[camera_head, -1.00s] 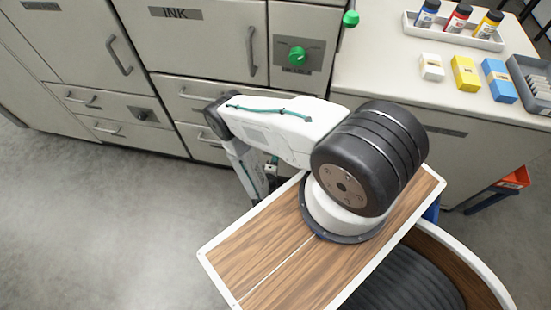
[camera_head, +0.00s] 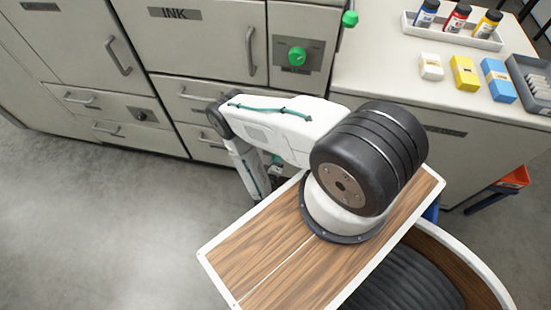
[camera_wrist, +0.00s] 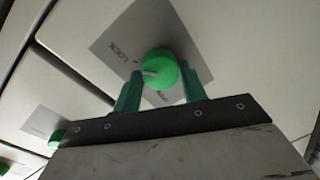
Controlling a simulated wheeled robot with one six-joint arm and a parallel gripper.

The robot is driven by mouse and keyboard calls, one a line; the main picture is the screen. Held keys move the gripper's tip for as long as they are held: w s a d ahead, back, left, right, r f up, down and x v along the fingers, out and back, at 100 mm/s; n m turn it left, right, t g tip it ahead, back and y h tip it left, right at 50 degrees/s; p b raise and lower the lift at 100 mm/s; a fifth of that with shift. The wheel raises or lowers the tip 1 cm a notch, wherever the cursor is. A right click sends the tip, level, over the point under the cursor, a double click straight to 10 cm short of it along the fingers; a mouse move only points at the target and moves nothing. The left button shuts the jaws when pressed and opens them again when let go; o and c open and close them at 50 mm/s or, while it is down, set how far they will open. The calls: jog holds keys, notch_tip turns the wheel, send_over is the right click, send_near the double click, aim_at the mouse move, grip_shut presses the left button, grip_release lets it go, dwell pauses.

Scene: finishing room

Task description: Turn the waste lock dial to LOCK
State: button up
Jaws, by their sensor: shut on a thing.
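A green round dial (camera_wrist: 158,66) sits on a grey square plate (camera_wrist: 112,42) in the wrist view. Its white pointer mark lies toward the left. The word LOCK is on the plate at the dial's upper left; another word below the dial is partly hidden and hard to read. My gripper (camera_wrist: 160,78) has its two teal fingers on either side of the dial, shut on it. In the head view, my arm hides this dial and most of the gripper.
Another green knob (camera_wrist: 57,137) shows at lower left in the wrist view. The floor (camera_head: 90,220) at left is clear.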

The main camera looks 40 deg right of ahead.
jog(key=shift+w, duration=0.1)
jog(key=o, duration=1)
jog(key=shift+c, duration=0.2)
jog(key=v, duration=0.8)
jog(key=shift+f, duration=0.1)
